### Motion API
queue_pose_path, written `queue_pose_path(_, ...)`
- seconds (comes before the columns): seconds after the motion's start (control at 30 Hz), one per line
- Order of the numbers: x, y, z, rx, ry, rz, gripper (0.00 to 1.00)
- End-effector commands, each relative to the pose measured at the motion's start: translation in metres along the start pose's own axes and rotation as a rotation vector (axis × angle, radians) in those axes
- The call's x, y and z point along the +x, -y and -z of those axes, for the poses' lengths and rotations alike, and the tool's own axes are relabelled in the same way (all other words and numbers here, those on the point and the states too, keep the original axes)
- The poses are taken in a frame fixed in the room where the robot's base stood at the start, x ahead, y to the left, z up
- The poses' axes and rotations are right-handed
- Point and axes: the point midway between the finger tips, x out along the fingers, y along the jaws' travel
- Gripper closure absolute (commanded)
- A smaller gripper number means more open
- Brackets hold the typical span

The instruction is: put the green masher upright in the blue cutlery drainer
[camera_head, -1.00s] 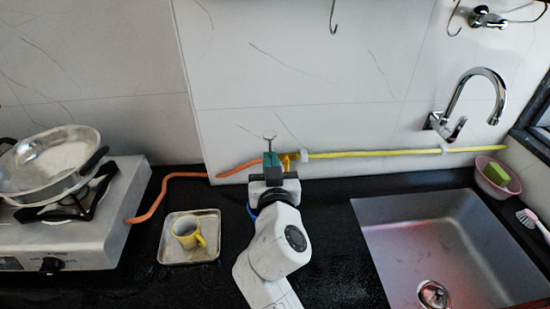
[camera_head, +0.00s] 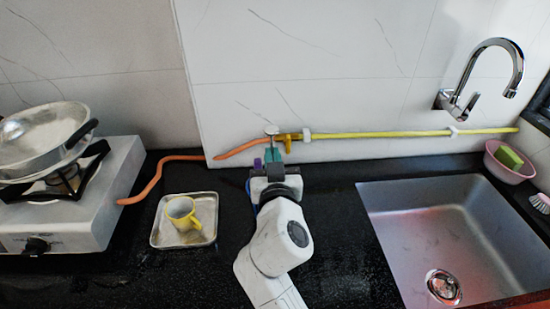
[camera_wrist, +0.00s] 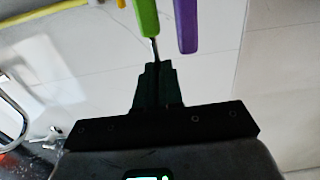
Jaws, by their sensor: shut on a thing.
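The green masher is upside down in my gripper, its grey head (camera_head: 271,130) at the top in the head view. In the wrist view its green handle (camera_wrist: 146,18) extends beyond the fingertips, with a thin grey shaft running into them. My gripper (camera_wrist: 158,75) is shut on that shaft; in the head view it (camera_head: 273,158) is near the back wall. The blue cutlery drainer (camera_head: 249,188) shows only as a sliver behind my arm. A purple handle (camera_wrist: 186,22) stands beside the green one. Whether the green handle's end is inside the drainer is hidden.
A steel tray (camera_head: 154,238) with a yellow mug (camera_head: 182,214) lies left of my arm, near the stove (camera_head: 90,220) with its pan (camera_head: 45,135). The sink (camera_head: 385,215) is at right. A hose with a yellow part (camera_head: 390,134) runs along the wall.

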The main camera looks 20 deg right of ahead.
Motion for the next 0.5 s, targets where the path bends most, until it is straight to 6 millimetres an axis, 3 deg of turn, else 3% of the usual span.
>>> queue_pose_path(0.5,0.001,0.000,-0.033,-0.001,-0.001,0.000,1.00)
